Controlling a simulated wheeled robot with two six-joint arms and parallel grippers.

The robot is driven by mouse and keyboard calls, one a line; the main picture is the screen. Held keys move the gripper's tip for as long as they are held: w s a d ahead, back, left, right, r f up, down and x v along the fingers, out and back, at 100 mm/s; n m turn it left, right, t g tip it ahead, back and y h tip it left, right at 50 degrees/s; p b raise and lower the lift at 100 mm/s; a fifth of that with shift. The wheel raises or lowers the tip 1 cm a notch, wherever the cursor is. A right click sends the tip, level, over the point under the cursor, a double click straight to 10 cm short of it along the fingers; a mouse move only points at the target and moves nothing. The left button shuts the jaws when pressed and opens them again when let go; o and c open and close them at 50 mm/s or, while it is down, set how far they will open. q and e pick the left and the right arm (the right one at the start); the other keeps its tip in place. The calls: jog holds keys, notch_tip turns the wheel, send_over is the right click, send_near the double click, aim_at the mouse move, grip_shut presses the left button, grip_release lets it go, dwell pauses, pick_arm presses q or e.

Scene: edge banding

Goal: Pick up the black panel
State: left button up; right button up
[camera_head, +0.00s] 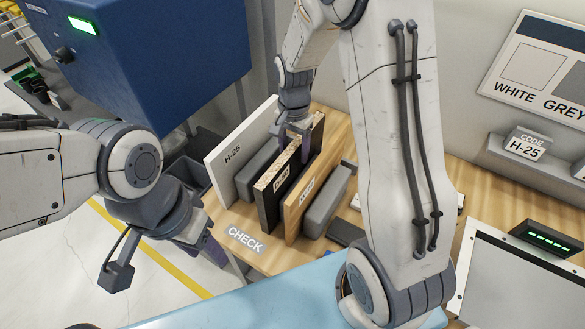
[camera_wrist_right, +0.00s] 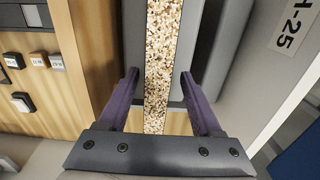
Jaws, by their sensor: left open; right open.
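The black panel (camera_head: 267,208) stands upright on the wooden bench, between grey holder blocks, with a pale speckled top edge. In the right wrist view that speckled edge (camera_wrist_right: 162,45) runs between the two purple fingers. My right gripper (camera_head: 300,142) is over the far part of the panel, its fingers open on either side of it with a visible gap. My left gripper (camera_head: 205,247) hangs at the left, away from the panel, and holds nothing that I can see. Its fingertips are partly hidden.
A white panel (camera_head: 232,150) marked H-25 stands left of the black panel, and a wood-coloured panel (camera_head: 295,215) stands close on its right. A grey block (camera_head: 326,205) is beyond that. A blue machine (camera_head: 150,60) is at the upper left. A CHECK label (camera_head: 245,239) lies on the bench front.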

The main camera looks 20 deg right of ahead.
aim_at(293, 166)
jog(key=f, duration=0.1)
jog(key=f+p, duration=0.1)
jog(key=f, duration=0.1)
jog(key=f+p, duration=0.1)
jog(key=shift+s+a+f, duration=0.15)
jog(key=shift+s+f, duration=0.1)
jog(key=shift+s, duration=0.15)
jog(key=shift+f, duration=0.6)
grip_shut()
jog(key=shift+w+r, duration=0.1)
jog(key=shift+w, duration=0.05)
dwell(0.5)
